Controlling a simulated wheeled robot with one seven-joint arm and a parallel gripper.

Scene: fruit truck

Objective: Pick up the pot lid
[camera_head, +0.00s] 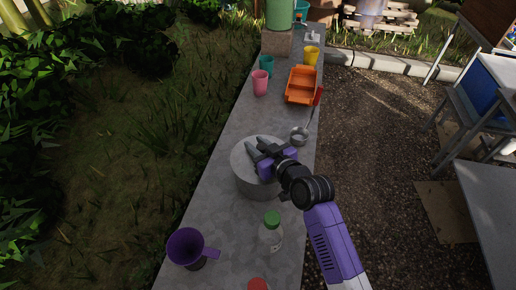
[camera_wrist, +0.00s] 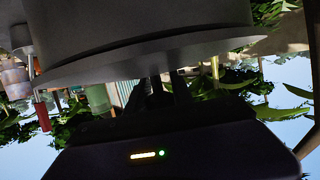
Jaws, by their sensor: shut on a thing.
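A round grey pot (camera_head: 259,184) stands on the narrow stone counter. Its top looks covered by a flat grey lid (camera_head: 242,157), hard to tell apart from the pot in the head view. My gripper (camera_head: 258,150) is over the top of the pot, shut on the lid near its middle. The fingers hide the grasped part. In the wrist view, which is upside down, the wide grey rim (camera_wrist: 150,60) fills the upper part, with the dark fingers (camera_wrist: 165,88) beyond it. I cannot tell whether the lid is lifted.
A ladle (camera_head: 299,136) with a red handle lies right behind the pot. An orange crate (camera_head: 301,86), pink cup (camera_head: 260,83), teal cup (camera_head: 266,65) and yellow cup (camera_head: 311,56) are farther back.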

